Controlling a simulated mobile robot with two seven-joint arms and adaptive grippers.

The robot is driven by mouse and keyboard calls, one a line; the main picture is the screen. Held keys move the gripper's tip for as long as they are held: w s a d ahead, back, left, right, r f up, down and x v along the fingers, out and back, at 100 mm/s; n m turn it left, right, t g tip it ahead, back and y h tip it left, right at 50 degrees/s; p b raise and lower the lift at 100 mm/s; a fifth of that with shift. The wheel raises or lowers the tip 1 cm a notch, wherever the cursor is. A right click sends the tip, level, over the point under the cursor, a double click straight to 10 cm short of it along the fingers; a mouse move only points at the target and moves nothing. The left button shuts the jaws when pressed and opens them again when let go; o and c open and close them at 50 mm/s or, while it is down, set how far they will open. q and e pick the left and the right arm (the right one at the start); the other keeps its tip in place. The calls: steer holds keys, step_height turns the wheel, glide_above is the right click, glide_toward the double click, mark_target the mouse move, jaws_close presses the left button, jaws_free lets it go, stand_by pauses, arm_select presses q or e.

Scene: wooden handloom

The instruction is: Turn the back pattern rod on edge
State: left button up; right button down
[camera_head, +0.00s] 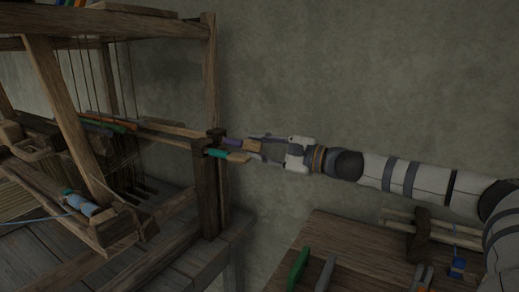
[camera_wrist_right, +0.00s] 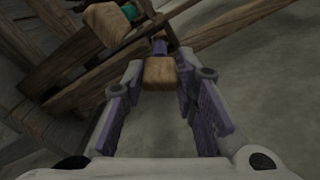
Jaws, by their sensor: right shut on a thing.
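Two pattern rods end in wooden handles beside the loom's right post. The farther one, which I take as the back pattern rod, has a purple collar and a wooden handle (camera_head: 251,145). My right gripper (camera_head: 260,148) is shut on this handle; in the right wrist view the handle (camera_wrist_right: 159,74) sits between the two fingers. The nearer rod has a teal collar and a wooden handle (camera_head: 238,157), free of the gripper; it also shows in the right wrist view (camera_wrist_right: 107,25). I cannot tell whether the held rod lies flat or on edge. My left gripper is out of view.
The wooden loom frame (camera_head: 210,90) fills the left, with a shuttle-like blue item (camera_head: 80,203) on its front beam. A wooden table (camera_head: 345,260) at lower right bears a green block (camera_head: 299,268) and other small things. The wall behind is bare.

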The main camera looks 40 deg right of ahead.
steer(key=n, duration=0.6)
steer(key=shift+f+b, duration=0.1)
steer(key=shift+b, duration=0.25)
stand_by(0.3)
steer(key=c, duration=1.6)
jaws_free()
steer(key=shift+o, duration=0.2)
steer(key=v, duration=1.2)
